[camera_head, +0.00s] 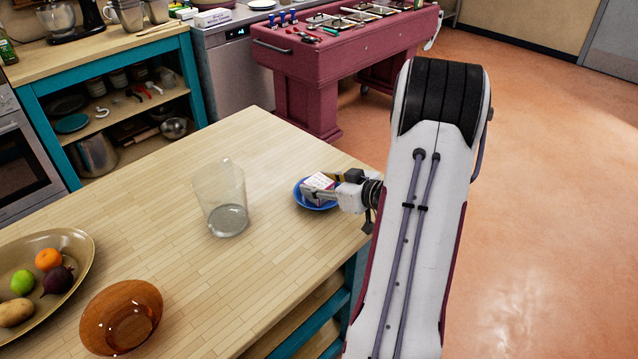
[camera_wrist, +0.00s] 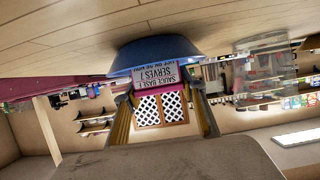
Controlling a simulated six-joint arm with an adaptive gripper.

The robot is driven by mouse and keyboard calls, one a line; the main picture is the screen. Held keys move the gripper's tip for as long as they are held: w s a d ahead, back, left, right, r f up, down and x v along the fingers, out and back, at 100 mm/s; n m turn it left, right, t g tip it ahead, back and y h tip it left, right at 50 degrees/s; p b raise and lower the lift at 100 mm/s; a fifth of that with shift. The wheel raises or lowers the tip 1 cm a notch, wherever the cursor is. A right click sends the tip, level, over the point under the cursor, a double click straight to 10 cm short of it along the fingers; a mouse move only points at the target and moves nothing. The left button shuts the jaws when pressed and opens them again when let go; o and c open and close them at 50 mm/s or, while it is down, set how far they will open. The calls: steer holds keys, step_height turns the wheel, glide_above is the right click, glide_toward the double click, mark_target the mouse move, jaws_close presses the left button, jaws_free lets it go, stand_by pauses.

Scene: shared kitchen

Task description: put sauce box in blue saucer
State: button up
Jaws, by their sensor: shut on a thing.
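The sauce box (camera_head: 319,182) is small, white and purple, and sits over the blue saucer (camera_head: 301,197) near the table's right edge. My gripper (camera_head: 322,190) is shut on the box, reaching in from the right. In the wrist view, which is upside down, the gripper fingers (camera_wrist: 162,112) flank the sauce box (camera_wrist: 155,78), whose printed label shows. The box's edge overlaps the blue saucer (camera_wrist: 140,53). I cannot tell whether the box touches the saucer's bottom.
A clear glass (camera_head: 222,190) stands left of the saucer. An amber bowl (camera_head: 121,316) and an oval fruit platter (camera_head: 72,244) are at the near left. The wooden table (camera_head: 180,255) is bare between them.

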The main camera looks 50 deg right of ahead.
steer(key=shift+f, duration=0.15)
steer(key=o, duration=1.2)
steer(key=shift+s+r, duration=0.35)
steer(key=shift+s, duration=0.1)
steer(key=v, duration=1.1)
